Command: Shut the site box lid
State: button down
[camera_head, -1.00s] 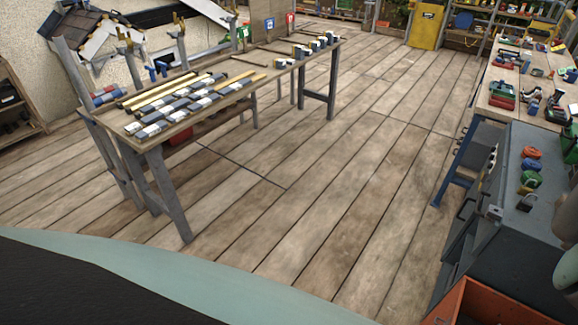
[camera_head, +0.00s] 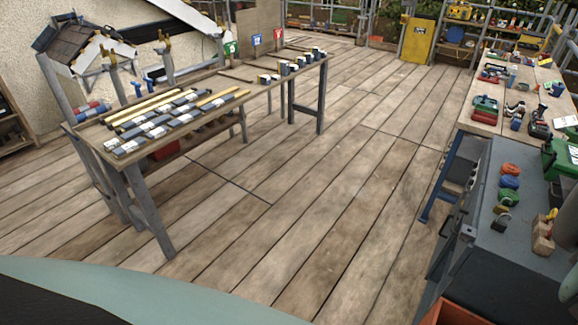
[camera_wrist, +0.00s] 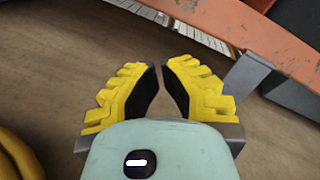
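An orange-red box (camera_head: 462,312) shows only in part at the bottom right edge of the head view; it may be the site box. In the wrist view a scratched orange edge (camera_wrist: 235,35) runs across the upper right, with a grey bracket (camera_wrist: 248,78) on it. I cannot tell which part is the lid or how far it stands open. The head view does not show the gripper.
A dark grey cabinet (camera_head: 520,235) with small items on top stands at the right, beside a wooden bench (camera_head: 483,118) with tools. A table (camera_head: 205,140) with rows of blocks stands at the left. The plank floor (camera_head: 320,205) between them is clear.

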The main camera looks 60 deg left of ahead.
jog(key=f, duration=0.2)
jog(key=s+f+p, duration=0.1)
jog(key=f, duration=0.1)
jog(key=shift+s+f, duration=0.2)
jog(key=shift+f, duration=0.1)
jog(key=shift+s+a+f+p, duration=0.5)
jog(key=shift+s+a+p, duration=0.15)
jog(key=shift+s+p, duration=0.3)
jog(key=shift+a+f, duration=0.15)
jog(key=shift+s+a+f, duration=0.1)
jog(key=shift+a, duration=0.1)
jog(key=shift+s+a+f+h, duration=0.1)
jog(key=shift+s+a+h, duration=0.05)
jog(key=shift+a, duration=0.25)
jog(key=shift+s+a+h, duration=0.1)
jog(key=shift+a+h, duration=0.05)
jog(key=shift+a, duration=0.2)
